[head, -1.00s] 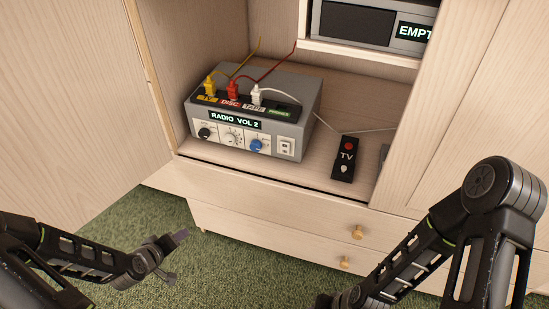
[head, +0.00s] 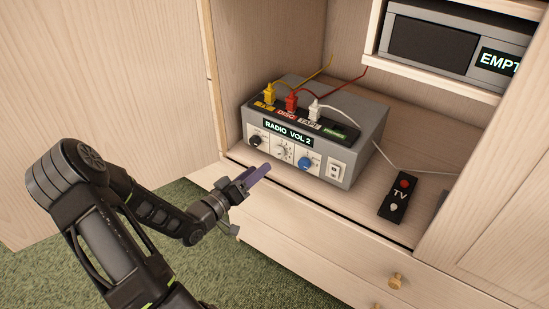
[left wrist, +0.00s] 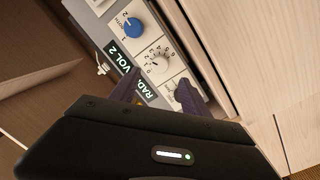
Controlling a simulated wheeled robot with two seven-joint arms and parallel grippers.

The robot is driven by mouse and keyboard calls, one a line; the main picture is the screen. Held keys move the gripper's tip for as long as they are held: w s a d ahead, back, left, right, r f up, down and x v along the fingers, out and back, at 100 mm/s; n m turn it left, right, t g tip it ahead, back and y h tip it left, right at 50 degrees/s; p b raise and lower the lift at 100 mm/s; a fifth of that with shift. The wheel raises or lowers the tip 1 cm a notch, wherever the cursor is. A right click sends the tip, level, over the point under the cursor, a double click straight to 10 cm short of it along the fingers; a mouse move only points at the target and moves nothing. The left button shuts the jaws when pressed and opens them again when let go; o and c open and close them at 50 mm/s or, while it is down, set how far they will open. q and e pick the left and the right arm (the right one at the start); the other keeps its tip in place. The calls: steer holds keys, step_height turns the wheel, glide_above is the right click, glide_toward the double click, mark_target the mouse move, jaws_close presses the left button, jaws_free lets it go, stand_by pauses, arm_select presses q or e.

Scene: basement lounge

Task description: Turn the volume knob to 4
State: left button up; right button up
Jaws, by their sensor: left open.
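The grey radio box (head: 345,150) stands on the cabinet shelf, its display (head: 288,133) reading "RADIO VOL 2". Its front has a black knob (head: 256,141), a white knob with a numbered dial (head: 283,151) and a blue knob (head: 306,163). My left gripper (head: 264,170) is open and empty, just in front of the panel, below the white knob. In the left wrist view, the white knob (left wrist: 159,64) lies just beyond and between the fingertips (left wrist: 157,80), apparently untouched. The blue knob (left wrist: 132,28) is farther up. My right gripper is out of view.
Yellow (head: 269,93), red (head: 291,101) and white (head: 314,110) plugs with cables stand on the radio's top. A grey unit (head: 450,50) sits above. An open door (head: 110,80) stands at left, drawers below.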

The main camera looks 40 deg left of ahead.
mark_target(277, 154)
arm_select(q)
steer(key=w, duration=0.3)
steer(key=w+b, duration=0.1)
steer(key=w, duration=0.2)
steer(key=shift+w+d+f, duration=0.1)
steer(key=shift+w+d, duration=0.1)
steer(key=shift+w+b, duration=0.3)
steer(key=shift+w, duration=0.35)
jaws_close()
